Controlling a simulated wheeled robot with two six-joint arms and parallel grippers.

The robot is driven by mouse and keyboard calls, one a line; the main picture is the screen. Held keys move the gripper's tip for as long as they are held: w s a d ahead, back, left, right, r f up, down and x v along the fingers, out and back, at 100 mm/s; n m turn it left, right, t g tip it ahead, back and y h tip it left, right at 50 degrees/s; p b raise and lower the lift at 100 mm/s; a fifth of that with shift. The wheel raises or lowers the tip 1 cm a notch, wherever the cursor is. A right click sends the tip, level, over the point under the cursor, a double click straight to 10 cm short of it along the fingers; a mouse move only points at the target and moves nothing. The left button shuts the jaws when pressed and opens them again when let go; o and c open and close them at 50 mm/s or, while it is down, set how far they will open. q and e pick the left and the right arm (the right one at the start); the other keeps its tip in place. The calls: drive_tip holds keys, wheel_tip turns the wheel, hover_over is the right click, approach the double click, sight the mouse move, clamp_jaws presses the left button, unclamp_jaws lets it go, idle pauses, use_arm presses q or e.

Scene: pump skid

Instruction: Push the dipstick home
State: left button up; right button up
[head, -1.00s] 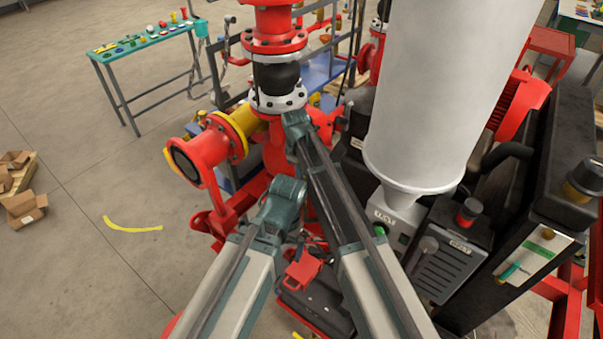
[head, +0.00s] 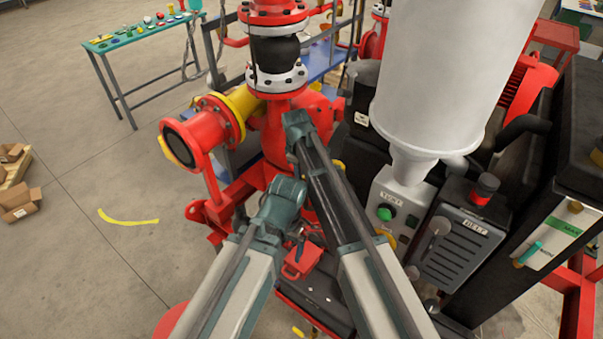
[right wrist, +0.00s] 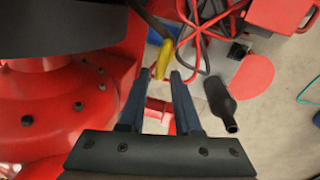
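A small yellow loop (right wrist: 163,58), which looks like the dipstick's handle, shows in the right wrist view just beyond my right fingertips. My right gripper (right wrist: 163,75) is open, with its two blue-grey fingers apart and the loop lined up with the gap. I cannot tell whether the fingers overlap the loop in depth, but neither is closed on it. The lower part of the dipstick and its hole cannot be made out.
A red pump casing (right wrist: 50,115) fills the left of the right wrist view. A dark bottle-shaped object (right wrist: 219,102) lies to the right. In the head view, a white cylinder (head: 450,70) and a grey control box (head: 462,240) stand right of my arms. Open floor lies left.

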drive_tip(key=shift+o, duration=0.7)
drive_tip(key=shift+r, duration=0.1)
wheel_tip(320, 180, up, 14)
drive_tip(key=s+p, duration=0.1)
drive_tip(key=p, duration=1.2)
drive_tip(key=shift+s+a+f+p, duration=0.2)
drive_tip(key=shift+s+a+p, duration=0.15)
drive_tip(key=shift+a+p, duration=0.1)
